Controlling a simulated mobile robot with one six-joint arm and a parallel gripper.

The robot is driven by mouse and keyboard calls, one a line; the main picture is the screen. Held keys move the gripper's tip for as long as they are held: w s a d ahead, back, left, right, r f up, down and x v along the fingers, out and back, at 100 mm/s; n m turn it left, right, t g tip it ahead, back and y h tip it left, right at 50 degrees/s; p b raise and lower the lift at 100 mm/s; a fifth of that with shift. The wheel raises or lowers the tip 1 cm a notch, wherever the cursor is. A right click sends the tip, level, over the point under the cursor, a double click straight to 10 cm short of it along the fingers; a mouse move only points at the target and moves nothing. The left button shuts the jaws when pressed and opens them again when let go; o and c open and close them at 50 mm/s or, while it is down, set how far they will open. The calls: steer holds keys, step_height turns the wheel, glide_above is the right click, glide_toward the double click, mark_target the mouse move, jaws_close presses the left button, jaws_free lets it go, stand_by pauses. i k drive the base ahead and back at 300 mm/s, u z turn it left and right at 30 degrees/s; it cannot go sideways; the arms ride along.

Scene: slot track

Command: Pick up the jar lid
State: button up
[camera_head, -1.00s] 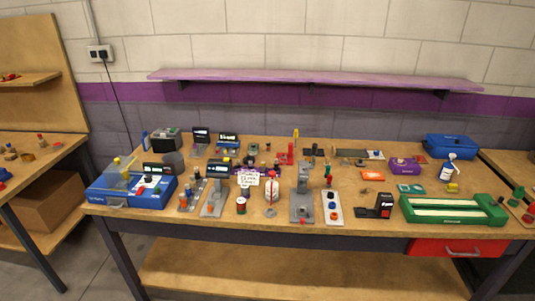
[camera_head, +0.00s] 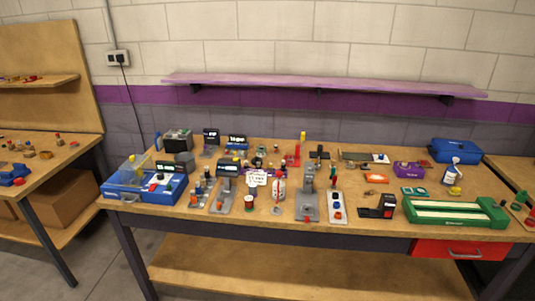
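I cannot single out the jar lid for certain at this size. A small dark-red and white jar-like cylinder (camera_head: 249,204) stands near the front edge of the workbench, left of its middle. A pale rounded item with a thin red upright part (camera_head: 279,188) stands just right of it. A lid on either one cannot be made out. My gripper and arm are not in view.
The workbench (camera_head: 380,228) is crowded with small devices. A blue case (camera_head: 140,186) stands at the left, a grey stand (camera_head: 307,205) near the middle, a green tray (camera_head: 455,222) at the right. A red drawer (camera_head: 470,248) hangs below. A purple shelf (camera_head: 330,87) is behind.

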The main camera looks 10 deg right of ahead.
mark_target(253, 162)
steer(key=u, duration=0.1)
steer(key=i, duration=0.95)
steer(key=z, duration=0.1)
